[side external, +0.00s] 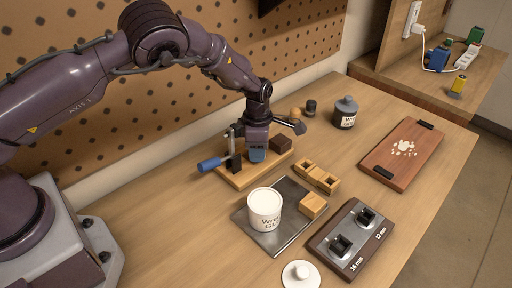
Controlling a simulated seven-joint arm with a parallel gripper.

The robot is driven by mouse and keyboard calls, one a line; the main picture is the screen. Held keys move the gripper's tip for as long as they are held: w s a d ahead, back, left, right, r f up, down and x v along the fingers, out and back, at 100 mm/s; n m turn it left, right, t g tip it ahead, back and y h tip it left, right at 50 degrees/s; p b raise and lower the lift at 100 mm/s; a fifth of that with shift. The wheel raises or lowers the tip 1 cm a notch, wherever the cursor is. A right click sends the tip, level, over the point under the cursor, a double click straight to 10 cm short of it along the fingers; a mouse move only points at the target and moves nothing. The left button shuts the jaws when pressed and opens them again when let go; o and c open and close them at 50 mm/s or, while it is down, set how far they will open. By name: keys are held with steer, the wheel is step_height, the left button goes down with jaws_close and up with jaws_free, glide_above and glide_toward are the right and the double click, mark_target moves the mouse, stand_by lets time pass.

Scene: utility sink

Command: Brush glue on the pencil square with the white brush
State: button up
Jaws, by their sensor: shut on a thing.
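My gripper (257,157) points down over the wooden clamp board (235,178), left of a dark brown block (282,143). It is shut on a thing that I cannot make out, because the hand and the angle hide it. I cannot pick out the white brush or its bristles. A white glue pot (265,210) with dark lettering stands upright on a grey metal plate (272,241), in front of my gripper. Its round white lid (300,274) lies apart at the front edge of the picture. I cannot make out the pencil square.
Wooden blocks (316,176) stand near the pot. A dark holder (351,240) with two slots is at front right. A grey lidded jar (345,112) and a reddish board (402,153) are farther right.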

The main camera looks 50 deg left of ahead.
steer(key=shift+r, duration=2.95)
steer(key=shift+r, duration=1.5)
steer(key=shift+d, duration=0.1)
